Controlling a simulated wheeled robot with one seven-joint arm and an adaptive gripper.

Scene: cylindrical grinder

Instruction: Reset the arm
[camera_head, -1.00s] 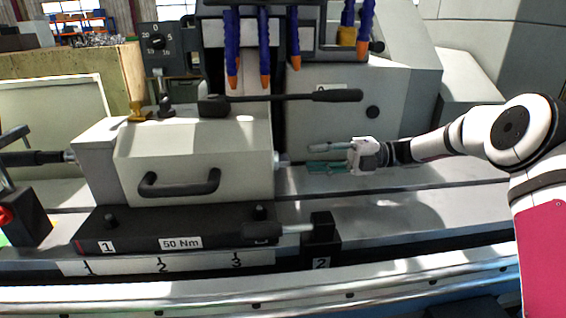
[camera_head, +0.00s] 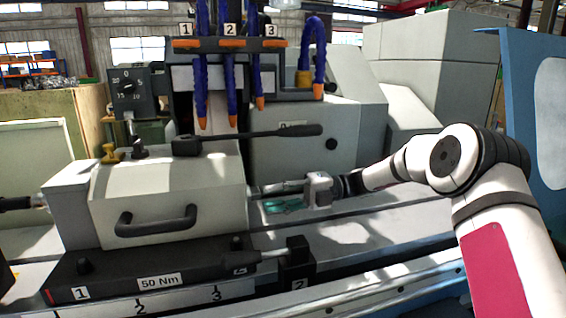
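My arm (camera_head: 490,210) reaches in from the right, with a white body and a pink panel. Its gripper (camera_head: 280,197) points left, close to the right end of the grey tailstock (camera_head: 165,195). Its two greenish fingers are apart, one above the other, and I see nothing held between them. The gripper hangs over the machine bed (camera_head: 385,205), below the tip of the black lever (camera_head: 270,134). Whether a fingertip touches the tailstock's protruding end, I cannot tell.
Blue coolant hoses (camera_head: 230,75) with orange tips hang above the lever. The grey headstock (camera_head: 290,145) stands behind my gripper. A black base (camera_head: 150,275) marked 50 Nm lies under the tailstock. A blue-framed panel (camera_head: 540,120) stands at the right. The bed right of the gripper is clear.

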